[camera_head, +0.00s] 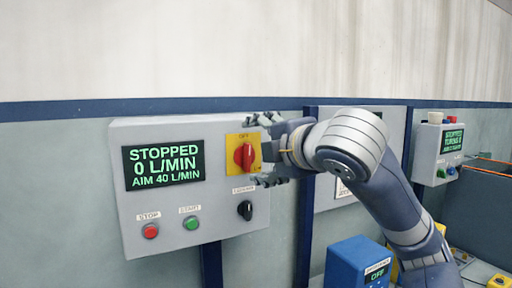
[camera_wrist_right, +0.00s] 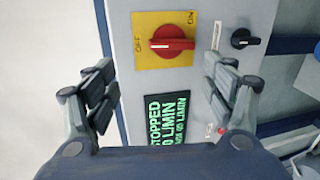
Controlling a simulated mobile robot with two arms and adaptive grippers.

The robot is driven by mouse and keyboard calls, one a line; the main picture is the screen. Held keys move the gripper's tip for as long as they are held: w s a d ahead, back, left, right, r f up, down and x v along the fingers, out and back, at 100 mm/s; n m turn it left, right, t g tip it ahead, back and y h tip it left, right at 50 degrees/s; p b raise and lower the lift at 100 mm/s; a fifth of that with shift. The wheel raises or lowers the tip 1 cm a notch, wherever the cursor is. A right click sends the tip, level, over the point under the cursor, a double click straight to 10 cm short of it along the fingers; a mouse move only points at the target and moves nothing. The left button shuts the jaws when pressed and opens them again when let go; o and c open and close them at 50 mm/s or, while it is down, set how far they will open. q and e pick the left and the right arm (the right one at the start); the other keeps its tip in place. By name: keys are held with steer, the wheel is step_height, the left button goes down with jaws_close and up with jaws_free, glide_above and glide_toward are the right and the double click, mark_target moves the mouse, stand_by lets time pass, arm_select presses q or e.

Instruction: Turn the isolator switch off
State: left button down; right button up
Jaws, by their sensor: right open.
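The isolator switch (camera_head: 244,155) is a red rotary handle on a yellow plate at the upper right of a grey control box (camera_head: 160,230). In the right wrist view the red handle (camera_wrist_right: 172,44) lies along the picture, its white mark at the end toward the OFF label; ON is at the plate's other side. In the head view the handle stands upright. My right gripper (camera_head: 268,150) is open and empty at the box's right side, fingers above and below the switch's level. In the right wrist view its fingers (camera_wrist_right: 166,88) are spread, apart from the handle. My left gripper is out of view.
The box has a display (camera_head: 163,164) reading STOPPED 0 L/MIN, a red stop button (camera_head: 150,231), a green start button (camera_head: 191,222) and a black knob (camera_head: 245,210). A blue box (camera_head: 352,262) marked OFF stands lower right. Another panel (camera_head: 430,165) is farther right.

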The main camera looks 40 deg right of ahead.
steer(key=s, duration=0.2)
steer(key=s+a, duration=0.1)
steer(key=s, duration=0.1)
steer(key=shift+s+a+f+p, duration=0.1)
steer(key=shift+s+a+p, duration=0.1)
steer(key=shift+s+p, duration=0.1)
stand_by(0.6)
stand_by(0.5)
